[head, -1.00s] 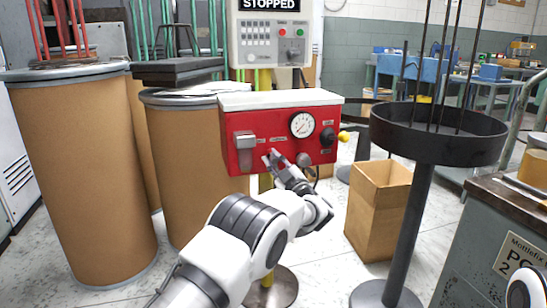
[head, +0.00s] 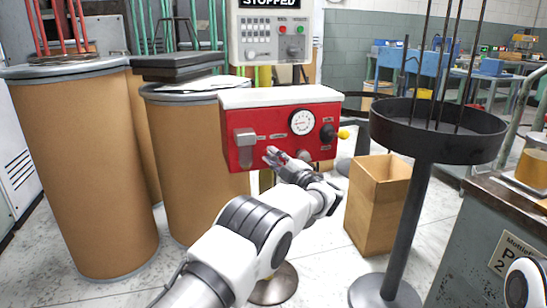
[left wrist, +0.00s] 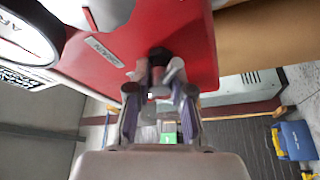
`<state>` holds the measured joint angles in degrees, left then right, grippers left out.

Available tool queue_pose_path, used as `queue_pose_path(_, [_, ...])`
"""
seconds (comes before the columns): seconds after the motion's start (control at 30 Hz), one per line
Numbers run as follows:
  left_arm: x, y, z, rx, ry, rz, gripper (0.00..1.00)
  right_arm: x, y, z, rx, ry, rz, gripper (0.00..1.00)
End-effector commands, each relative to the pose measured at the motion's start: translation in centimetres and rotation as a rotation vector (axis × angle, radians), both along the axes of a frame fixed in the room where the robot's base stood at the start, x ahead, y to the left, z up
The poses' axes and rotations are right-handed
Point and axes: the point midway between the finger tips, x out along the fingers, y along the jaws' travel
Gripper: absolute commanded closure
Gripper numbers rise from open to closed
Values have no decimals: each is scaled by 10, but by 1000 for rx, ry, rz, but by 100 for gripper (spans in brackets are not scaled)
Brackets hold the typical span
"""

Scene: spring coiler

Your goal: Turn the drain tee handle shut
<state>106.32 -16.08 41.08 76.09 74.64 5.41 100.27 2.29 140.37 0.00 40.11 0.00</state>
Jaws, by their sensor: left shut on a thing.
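The red panel box (head: 240,160) with a pale top stands in the middle of the head view. The wrist view shows its DRAIN label (left wrist: 106,48) beside a small dark fitting with a reddish part, the drain tee handle (left wrist: 158,57). My left gripper (head: 277,157) is at the lower front of the box. In the wrist view its two fingertips (left wrist: 158,76) are closed on the handle from both sides and hide part of it. The handle's exact angle is hard to tell. My right gripper is out of view.
The box carries a round gauge (head: 301,122), a grey lever (head: 245,140) and a yellow-tipped knob (head: 343,134). Brown drums (head: 85,180) stand left, a cardboard box (head: 375,210) and a black round tray stand (head: 438,145) right. A control panel reading STOPPED (head: 274,35) is behind.

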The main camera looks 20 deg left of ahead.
Motion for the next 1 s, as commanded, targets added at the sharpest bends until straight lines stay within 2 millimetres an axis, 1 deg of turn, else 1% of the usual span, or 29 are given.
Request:
queue_pose_path(0.2, [0,0,0,0,0,0,100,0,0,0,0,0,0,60])
queue_pose_path(0.23, [0,0,0,0,0,0,72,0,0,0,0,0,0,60])
queue_pose_path(0.27, [0,0,0,0,0,0,62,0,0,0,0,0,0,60])
queue_pose_path(0.3, [0,0,0,0,0,0,53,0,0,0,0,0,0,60])
queue_pose_path(0.57, [0,0,0,1,1,0,53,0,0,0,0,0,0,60])
queue_pose_path(0.67, [-3,-5,-1,0,0,-2,53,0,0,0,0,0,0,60])
queue_pose_path(0.77, [-11,-18,-3,3,3,-3,53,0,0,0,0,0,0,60])
queue_pose_path(0.9, [-29,-42,-8,3,2,-3,53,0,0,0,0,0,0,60])
queue_pose_path(1.0, [-38,-54,-11,1,2,-3,53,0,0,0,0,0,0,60])
